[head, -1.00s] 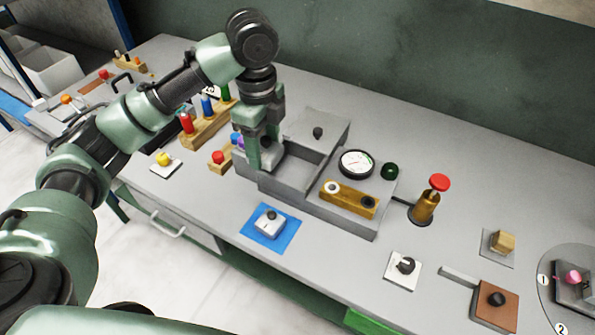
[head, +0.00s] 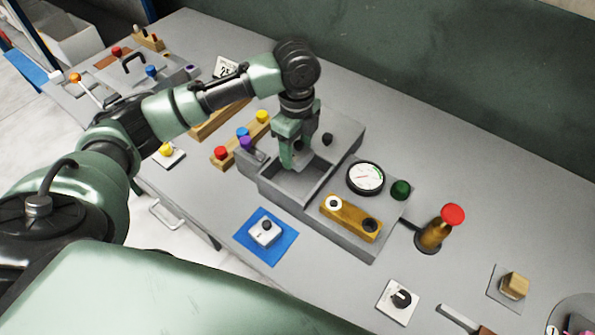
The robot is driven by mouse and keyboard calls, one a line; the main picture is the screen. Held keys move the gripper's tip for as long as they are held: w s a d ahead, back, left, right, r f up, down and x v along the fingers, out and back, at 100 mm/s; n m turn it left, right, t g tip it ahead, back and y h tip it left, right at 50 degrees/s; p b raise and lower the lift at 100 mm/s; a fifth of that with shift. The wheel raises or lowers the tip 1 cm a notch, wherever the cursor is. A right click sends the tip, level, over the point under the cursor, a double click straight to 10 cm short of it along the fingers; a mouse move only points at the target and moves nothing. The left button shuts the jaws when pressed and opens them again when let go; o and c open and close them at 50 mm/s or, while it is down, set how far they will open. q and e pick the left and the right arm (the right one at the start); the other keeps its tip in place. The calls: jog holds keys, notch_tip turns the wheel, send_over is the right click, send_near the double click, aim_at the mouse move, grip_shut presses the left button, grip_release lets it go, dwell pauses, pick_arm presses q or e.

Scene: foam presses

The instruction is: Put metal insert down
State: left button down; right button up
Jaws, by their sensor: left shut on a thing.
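My left gripper (head: 291,163) points down at the open grey box (head: 283,196) of the press, with its fingertips over or just inside the opening at the back left. It is shut on a small grey piece, apparently the metal insert (head: 301,156), mostly hidden by the fingers. I cannot tell whether the piece touches the box floor. A pale block with a black knob (head: 265,231) sits on a blue mat (head: 282,248) in front of the box. My right gripper is not in view.
A dial gauge (head: 365,178), a green button (head: 400,189) and a brass bar (head: 349,217) sit right of the box. A red-topped post (head: 437,228) stands further right. Wooden racks with coloured pegs (head: 237,145) stand left. The table between the mat and the black-knobbed switch (head: 400,298) is clear.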

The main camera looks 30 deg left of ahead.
pick_arm(q)
send_over(298, 183)
notch_tip(298, 183, down, 6)
jog(key=shift+a+r+p, duration=0.1)
jog(key=shift+r+p, duration=0.1)
jog(key=shift+p, duration=0.15)
jog(key=shift+f, duration=0.6)
notch_tip(298, 183, down, 3)
jog(key=shift+f+p, duration=0.2)
jog(key=shift+p, duration=0.2)
jog(key=shift+f, duration=0.25)
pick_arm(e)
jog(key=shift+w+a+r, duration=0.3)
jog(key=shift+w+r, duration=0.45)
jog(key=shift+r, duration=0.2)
pick_arm(q)
jog(key=c, duration=0.8)
grip_release()
jog(key=shift+f, duration=0.1)
jog(key=shift+o, duration=0.2)
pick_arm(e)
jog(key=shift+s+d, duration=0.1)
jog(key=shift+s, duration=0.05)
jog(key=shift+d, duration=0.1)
